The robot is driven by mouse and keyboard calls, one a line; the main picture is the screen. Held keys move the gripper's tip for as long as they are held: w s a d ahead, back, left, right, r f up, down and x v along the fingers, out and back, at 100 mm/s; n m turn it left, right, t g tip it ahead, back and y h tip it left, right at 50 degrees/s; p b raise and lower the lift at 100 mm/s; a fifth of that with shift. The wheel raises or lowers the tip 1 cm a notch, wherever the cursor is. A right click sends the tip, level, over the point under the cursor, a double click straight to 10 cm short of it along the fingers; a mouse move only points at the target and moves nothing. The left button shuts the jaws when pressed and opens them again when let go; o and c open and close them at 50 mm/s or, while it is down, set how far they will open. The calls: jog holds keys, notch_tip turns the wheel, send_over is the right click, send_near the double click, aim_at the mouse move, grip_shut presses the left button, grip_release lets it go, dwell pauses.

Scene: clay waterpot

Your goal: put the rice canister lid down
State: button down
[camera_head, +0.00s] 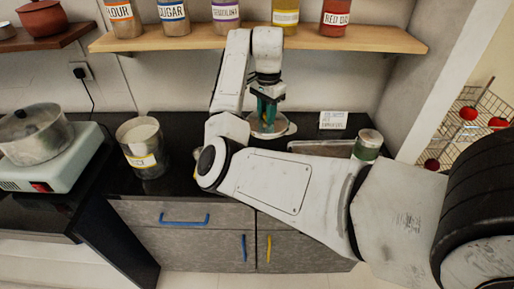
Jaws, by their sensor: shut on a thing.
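My gripper (267,117) is over the black counter, right of the picture's middle. Its teal fingers point down and are shut on the rice canister lid (283,130), a pale round piece at counter height. My arm hides part of the lid, and I cannot tell whether it touches the counter. The rice canister (146,163) stands upright on the counter to the left, a clear jar with a yellow label and pale contents, with no lid on top.
A hot plate (48,165) with a glass-lidded pot (40,132) stands at far left. Right of the gripper are a metal tray (318,147), a small jar (368,145) and a white card (333,120). A wooden shelf (350,40) with several labelled jars hangs above.

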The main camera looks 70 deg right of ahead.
notch_tip(320, 180, down, 16)
jog(key=shift+r+p, duration=0.1)
jog(key=shift+p, duration=0.55)
jog(key=c, duration=0.9)
grip_release()
